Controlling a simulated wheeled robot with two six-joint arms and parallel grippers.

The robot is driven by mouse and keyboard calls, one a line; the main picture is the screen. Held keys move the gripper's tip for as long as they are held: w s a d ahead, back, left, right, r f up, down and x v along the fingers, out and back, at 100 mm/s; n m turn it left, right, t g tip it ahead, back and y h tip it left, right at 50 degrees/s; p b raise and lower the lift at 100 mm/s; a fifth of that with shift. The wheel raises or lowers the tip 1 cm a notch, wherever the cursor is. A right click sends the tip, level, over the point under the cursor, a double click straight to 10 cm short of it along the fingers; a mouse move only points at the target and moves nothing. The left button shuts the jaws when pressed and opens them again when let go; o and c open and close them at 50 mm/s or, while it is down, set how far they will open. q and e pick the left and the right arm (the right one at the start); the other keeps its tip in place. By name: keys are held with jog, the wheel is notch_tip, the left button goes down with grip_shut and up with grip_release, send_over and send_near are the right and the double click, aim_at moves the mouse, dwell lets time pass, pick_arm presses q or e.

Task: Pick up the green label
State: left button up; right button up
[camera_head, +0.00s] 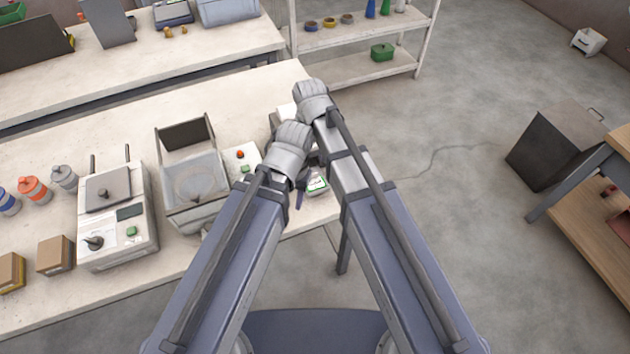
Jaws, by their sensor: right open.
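A small white piece with a green edge, which looks like the green label (317,184), lies near the right end of the front table, in the gap between my two forearms. My right gripper (310,170) is open close by it, mostly covered by the arms, with only dark finger parts showing. I cannot tell whether it touches the label. My left arm ends just left of the label, and its gripper's fingers are hidden behind the wrist.
On the front table (100,313) stand a grey press machine (118,238), a tray-like machine (191,190) and a small control box with red and green buttons (243,162). Bottles and brown boxes sit further left.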

aim_at(315, 181)
jog(key=shift+o, duration=0.7)
jog(key=shift+w+a+f, duration=0.2)
jog(key=shift+w+a, duration=0.05)
jog(key=shift+w, duration=0.45)
jog(key=shift+o, duration=0.2)
jog(key=shift+s+d+f+b, duration=0.1)
jog(key=shift+s+f+b, duration=0.15)
jog(key=shift+s+b, duration=0.25)
jog(key=shift+s+f+b, duration=0.1)
jog(key=shift+f+b, duration=0.25)
jog(key=shift+b, duration=0.05)
jog(key=shift+w+f+b, duration=0.25)
jog(key=shift+f+b, duration=0.25)
jog(key=shift+f, duration=0.2)
pick_arm(q)
notch_tip(315, 181, down, 3)
jog(key=shift+w+r, duration=0.1)
jog(key=shift+r, duration=0.05)
pick_arm(e)
jog(key=shift+s+r, duration=0.1)
jog(key=shift+r, duration=0.05)
